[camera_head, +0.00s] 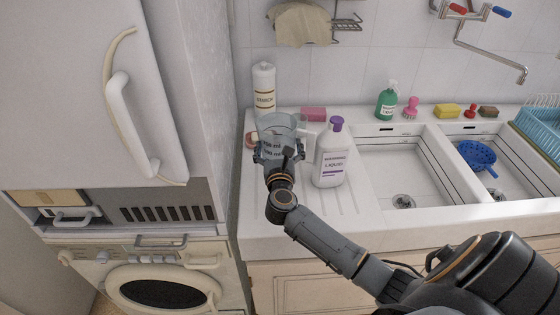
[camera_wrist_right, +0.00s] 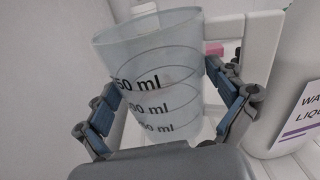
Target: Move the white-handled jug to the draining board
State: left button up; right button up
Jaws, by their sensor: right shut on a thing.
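The jug (camera_head: 278,122) is clear, with black ml marks and a white handle on its right side. It looks upright, at the left end of the draining board (camera_head: 345,205), left of the sinks. I cannot tell whether its base touches the board. My right gripper (camera_head: 279,152) is shut around the jug, one finger on each side. In the right wrist view the jug (camera_wrist_right: 152,75) fills the space between the fingers, with the white handle (camera_wrist_right: 262,50) behind the right finger. The jug's base is hidden. My left gripper is not in view.
A white liquid bottle with a purple cap (camera_head: 331,160) stands close to the right of the jug. A starch bottle (camera_head: 263,90) stands behind it. A pink sponge (camera_head: 314,114) lies at the back. The ridged front of the board is clear. A tall white cabinet (camera_head: 80,100) is at left.

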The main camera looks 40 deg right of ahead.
notch_tip(320, 180, down, 3)
jog(key=shift+r, duration=0.1)
jog(key=shift+w+f, duration=0.1)
jog(key=shift+f, duration=1.6)
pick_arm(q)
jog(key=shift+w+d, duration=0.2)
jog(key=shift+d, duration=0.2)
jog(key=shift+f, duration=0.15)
pick_arm(e)
jog(key=shift+a+f+b, duration=0.1)
jog(key=shift+f+b, duration=0.1)
jog(key=shift+b, duration=0.1)
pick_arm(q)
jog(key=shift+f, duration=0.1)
pick_arm(e)
jog(key=o, duration=0.9)
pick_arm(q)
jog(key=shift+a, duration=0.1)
pick_arm(e)
jog(key=shift+r, duration=0.1)
